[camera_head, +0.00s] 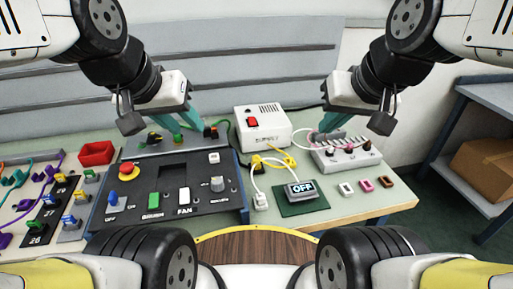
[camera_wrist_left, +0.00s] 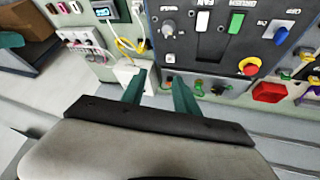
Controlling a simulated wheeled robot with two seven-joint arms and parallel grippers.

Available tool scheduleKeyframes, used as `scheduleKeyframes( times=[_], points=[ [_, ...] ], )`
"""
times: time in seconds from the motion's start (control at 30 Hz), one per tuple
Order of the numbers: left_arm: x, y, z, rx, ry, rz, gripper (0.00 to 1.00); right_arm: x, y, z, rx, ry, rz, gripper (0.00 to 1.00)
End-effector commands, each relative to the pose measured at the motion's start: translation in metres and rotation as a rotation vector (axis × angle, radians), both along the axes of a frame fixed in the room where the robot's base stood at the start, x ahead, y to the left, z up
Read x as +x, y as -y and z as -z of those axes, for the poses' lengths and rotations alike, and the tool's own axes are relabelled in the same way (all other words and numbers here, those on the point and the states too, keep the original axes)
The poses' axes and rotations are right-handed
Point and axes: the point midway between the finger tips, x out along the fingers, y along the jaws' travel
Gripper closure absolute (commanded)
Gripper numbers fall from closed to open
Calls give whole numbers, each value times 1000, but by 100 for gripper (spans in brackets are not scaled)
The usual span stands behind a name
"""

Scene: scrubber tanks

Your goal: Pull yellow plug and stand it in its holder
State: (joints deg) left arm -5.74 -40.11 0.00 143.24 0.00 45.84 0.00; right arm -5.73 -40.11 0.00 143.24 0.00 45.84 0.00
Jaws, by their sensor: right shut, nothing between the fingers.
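I cannot make out the holder for certain. My left gripper (camera_head: 187,118) hangs over the grey panel, its teal fingers apart and empty in the left wrist view (camera_wrist_left: 159,79). My right gripper (camera_head: 327,127) is shut and empty, over a white socket strip (camera_head: 345,154).
The dark control box (camera_head: 170,190) has a red emergency button (camera_head: 127,169) and switches. The white supply box (camera_head: 262,125) stands between my grippers. A red bin (camera_head: 96,152) and a board of several coloured plugs lie left. A display reading OFF (camera_head: 302,188) sits front right.

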Motion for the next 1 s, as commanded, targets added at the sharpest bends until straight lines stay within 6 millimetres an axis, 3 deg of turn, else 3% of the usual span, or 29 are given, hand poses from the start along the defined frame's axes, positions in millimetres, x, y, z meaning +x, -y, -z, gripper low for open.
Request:
scheduleKeyframes(
  times=[0.17, 0.2, 0.27, 0.43, 0.77, 1.0],
  points=[
    [0, 0, 0, 0, 0, 0, 64, 0, 0, 0, 0, 0, 0, 100],
    [0, 0, 0, 0, 0, 0, 56, 0, 0, 0, 0, 0, 0, 100],
    [1, 0, 0, -2, -3, 0, 55, 0, 0, 0, 0, 0, 0, 100],
    [16, 6, 1, -26, -47, -2, 55, 0, 0, 0, 0, 0, 0, 100],
    [85, 36, 24, -85, -247, -50, 55, 0, 0, 0, 0, 0, 0, 100],
    [134, 68, 61, -65, -388, -108, 55, 0, 0, 0, 0, 0, 0, 100]
  ],
)
